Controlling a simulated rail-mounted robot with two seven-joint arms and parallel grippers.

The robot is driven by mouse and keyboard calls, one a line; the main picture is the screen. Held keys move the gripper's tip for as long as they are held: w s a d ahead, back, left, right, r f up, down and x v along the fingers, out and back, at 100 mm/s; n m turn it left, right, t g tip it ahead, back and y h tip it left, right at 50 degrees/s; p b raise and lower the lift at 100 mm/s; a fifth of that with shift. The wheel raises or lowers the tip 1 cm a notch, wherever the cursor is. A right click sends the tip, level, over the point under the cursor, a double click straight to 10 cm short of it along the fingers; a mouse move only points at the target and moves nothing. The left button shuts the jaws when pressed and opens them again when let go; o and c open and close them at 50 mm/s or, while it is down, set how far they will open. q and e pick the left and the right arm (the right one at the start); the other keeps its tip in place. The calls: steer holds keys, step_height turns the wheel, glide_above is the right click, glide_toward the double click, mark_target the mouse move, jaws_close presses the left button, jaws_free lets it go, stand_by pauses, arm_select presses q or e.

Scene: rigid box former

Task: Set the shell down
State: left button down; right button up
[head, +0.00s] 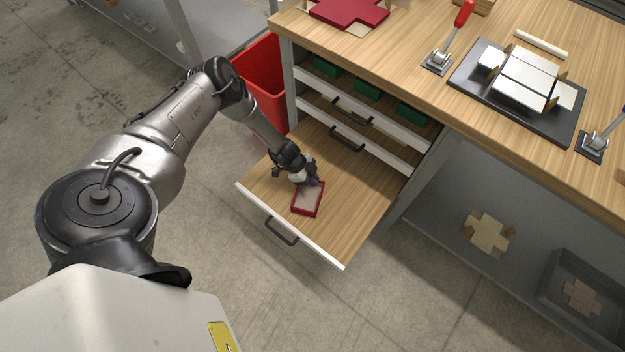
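The shell (307,200) is a small open-topped red box with a pale inside. It is in the pulled-out bottom drawer, low over or on its wooden floor (350,215); I cannot tell whether it touches. My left gripper (313,182) reaches down from the left with its fingertips at the shell's far wall. The fingers are small and partly cover that edge, so whether they are shut on the wall cannot be told. My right gripper is not in view.
Drawers above hold green boxes (367,88). A red bin (262,80) stands left of the cabinet. The drawer has free floor right of the shell.

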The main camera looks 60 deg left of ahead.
arm_select(q)
steer(key=c, duration=1.8)
jaws_free()
steer(key=o, duration=0.5)
steer(key=shift+c, duration=0.2)
